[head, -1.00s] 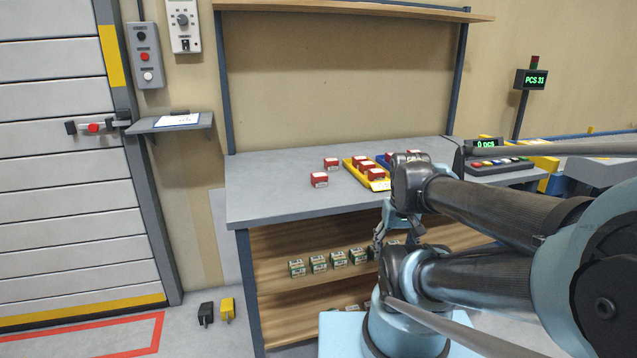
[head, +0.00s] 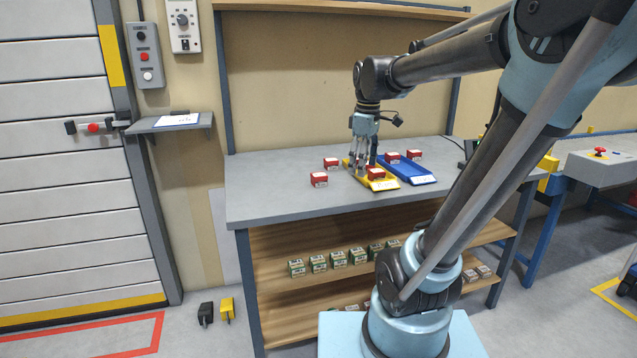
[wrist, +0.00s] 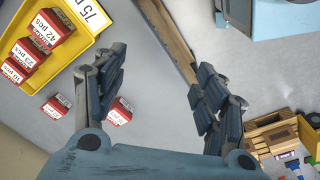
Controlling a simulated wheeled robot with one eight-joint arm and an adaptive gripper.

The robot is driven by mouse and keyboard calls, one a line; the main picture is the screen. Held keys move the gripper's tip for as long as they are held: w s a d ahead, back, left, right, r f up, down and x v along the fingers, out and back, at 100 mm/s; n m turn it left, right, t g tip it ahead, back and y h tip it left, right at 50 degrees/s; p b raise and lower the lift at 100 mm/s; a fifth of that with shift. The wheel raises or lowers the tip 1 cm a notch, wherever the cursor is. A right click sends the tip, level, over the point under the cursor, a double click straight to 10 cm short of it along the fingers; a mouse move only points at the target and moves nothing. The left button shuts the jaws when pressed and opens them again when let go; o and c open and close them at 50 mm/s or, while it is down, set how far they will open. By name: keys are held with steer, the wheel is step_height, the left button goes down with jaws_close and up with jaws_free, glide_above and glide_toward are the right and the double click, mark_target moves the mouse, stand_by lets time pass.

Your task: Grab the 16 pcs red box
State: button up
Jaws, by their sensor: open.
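Several red boxes with white labels are on the workbench top. In the head view, one red box (head: 319,180) lies at the front left, another (head: 331,164) behind it, and one (head: 375,173) is in the yellow tray (head: 384,186). The wrist view shows boxes in the yellow tray (wrist: 88,44) reading 42 pcs (wrist: 50,29) and, less clearly, 22 (wrist: 27,56) and 10 or 16 pcs (wrist: 15,72). Two more boxes (wrist: 57,106) (wrist: 119,111) lie outside it, labels unreadable.
A blue tray (head: 408,175) lies right of the yellow one, with red boxes (head: 392,158) (head: 414,155) near its back. Several green boxes (head: 338,259) stand on the shelf below. The bench's left top (head: 265,185) is clear. An overhead shelf (head: 350,8) spans the bench.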

steer(key=w+a+r+n, duration=0.5)
steer(key=w+a+n, duration=0.15)
steer(key=w, duration=0.25)
steer(key=r+n+g, duration=0.1)
steer(key=r+n, duration=0.1)
steer(key=n, duration=0.2)
glide_above(319, 174)
steer(key=shift+m, duration=0.25)
steer(key=f, duration=1.2)
steer(key=shift+s+d+f, duration=0.1)
steer(key=shift+s+d, duration=0.05)
steer(key=shift+s, duration=0.1)
steer(key=shift+w+f, duration=0.15)
steer(key=shift+f, duration=2.45)
steer(key=c, duration=1.2)
